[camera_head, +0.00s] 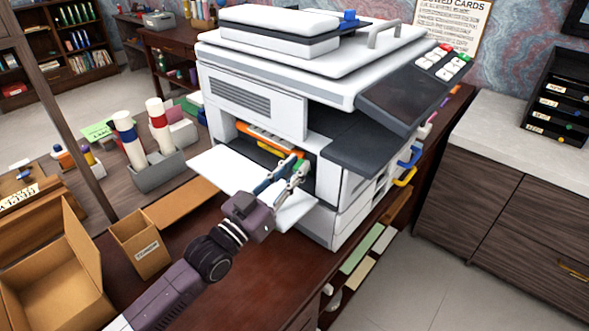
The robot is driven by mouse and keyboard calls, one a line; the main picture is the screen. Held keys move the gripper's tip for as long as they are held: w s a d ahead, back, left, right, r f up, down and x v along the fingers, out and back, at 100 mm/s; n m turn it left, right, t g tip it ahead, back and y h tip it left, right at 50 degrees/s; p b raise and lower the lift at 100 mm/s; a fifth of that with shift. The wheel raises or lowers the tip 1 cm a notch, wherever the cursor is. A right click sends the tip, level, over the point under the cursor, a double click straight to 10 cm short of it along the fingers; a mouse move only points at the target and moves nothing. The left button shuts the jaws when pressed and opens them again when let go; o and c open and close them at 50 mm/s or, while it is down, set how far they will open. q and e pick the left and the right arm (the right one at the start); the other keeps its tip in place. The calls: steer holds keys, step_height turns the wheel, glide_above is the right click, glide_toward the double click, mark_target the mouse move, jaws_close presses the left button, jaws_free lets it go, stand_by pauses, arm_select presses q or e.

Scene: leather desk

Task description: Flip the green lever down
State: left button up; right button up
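A white copier (255,104) stands on the dark red-brown desk, with an open front compartment. A small green lever (298,164) shows inside that compartment, near its right side. An orange bar (262,137) runs across the compartment above and left of it. My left gripper (296,167) reaches in from the lower left, over the lowered white front flap. Its fingertips are right at the green lever, and they partly hide it. I cannot tell whether the fingers touch the lever or have closed on it. My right gripper is not in view.
Open cardboard boxes (62,262) and a small labelled box (140,246) stand left of my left arm. A grey holder (160,168) with white rolls is behind them. The copier's dark panel (362,147) overhangs the compartment's right side. Desk surface in front is clear.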

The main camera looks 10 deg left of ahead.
arm_select(q)
steer(key=shift+o, duration=1.2)
steer(key=shift+s+a, duration=0.1)
steer(key=v, duration=1.2)
